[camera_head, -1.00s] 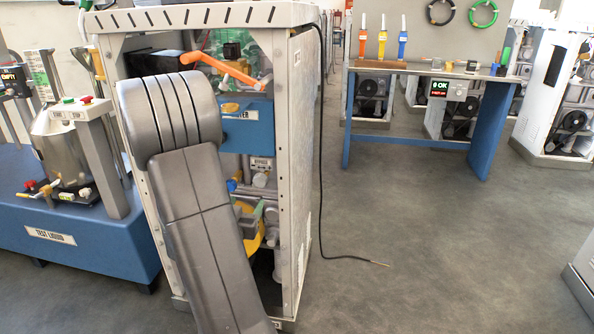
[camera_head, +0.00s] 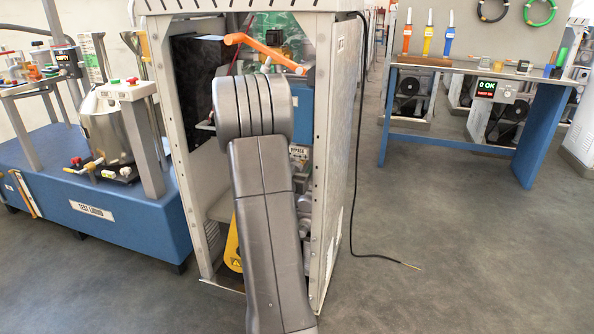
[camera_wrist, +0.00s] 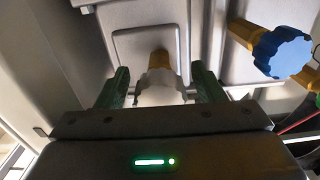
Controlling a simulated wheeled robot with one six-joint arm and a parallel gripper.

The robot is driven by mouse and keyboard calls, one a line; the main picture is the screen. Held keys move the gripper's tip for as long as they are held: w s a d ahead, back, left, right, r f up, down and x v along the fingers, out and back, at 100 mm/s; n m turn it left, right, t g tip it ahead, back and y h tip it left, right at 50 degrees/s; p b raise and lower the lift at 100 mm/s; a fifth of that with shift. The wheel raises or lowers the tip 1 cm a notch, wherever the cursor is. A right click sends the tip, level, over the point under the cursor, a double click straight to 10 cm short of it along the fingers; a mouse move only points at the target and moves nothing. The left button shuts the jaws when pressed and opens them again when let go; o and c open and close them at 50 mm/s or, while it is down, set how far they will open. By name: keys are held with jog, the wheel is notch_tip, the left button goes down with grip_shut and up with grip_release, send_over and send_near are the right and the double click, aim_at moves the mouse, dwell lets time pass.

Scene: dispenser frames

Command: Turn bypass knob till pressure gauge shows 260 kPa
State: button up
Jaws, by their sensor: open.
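In the wrist view, a white round knob or fitting (camera_wrist: 160,90) on a brass stem sits between the two green fingers of my open gripper (camera_wrist: 161,80). I cannot tell whether a finger touches it. A blue scalloped knob (camera_wrist: 281,52) on brass pipework is to the right, outside the fingers. In the head view, a small label that seems to read BYPASS (camera_head: 298,152) shows inside the dispenser frame (camera_head: 333,160), beside my arm. My arm hides my gripper and the knobs there. No pressure gauge reading can be made out.
An orange bar (camera_head: 263,50) crosses the upper part of the frame opening. Posts stand on both sides of my arm. A black cable (camera_head: 357,190) hangs at the right onto the floor. A blue test liquid bench (camera_head: 130,225) stands left and a workbench (camera_head: 535,125) right.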

jog(key=shift+w, duration=0.1)
jog(key=c, duration=1)
jog(key=shift+o, duration=0.2)
jog(key=shift+f+m+b, duration=0.2)
jog(key=shift+m+b, duration=0.7)
jog(key=shift+r+m+b, duration=0.2)
jog(key=shift+m+b, duration=0.2)
jog(key=shift+m, duration=0.4)
jog(key=o, duration=1)
jog(key=shift+c, duration=0.2)
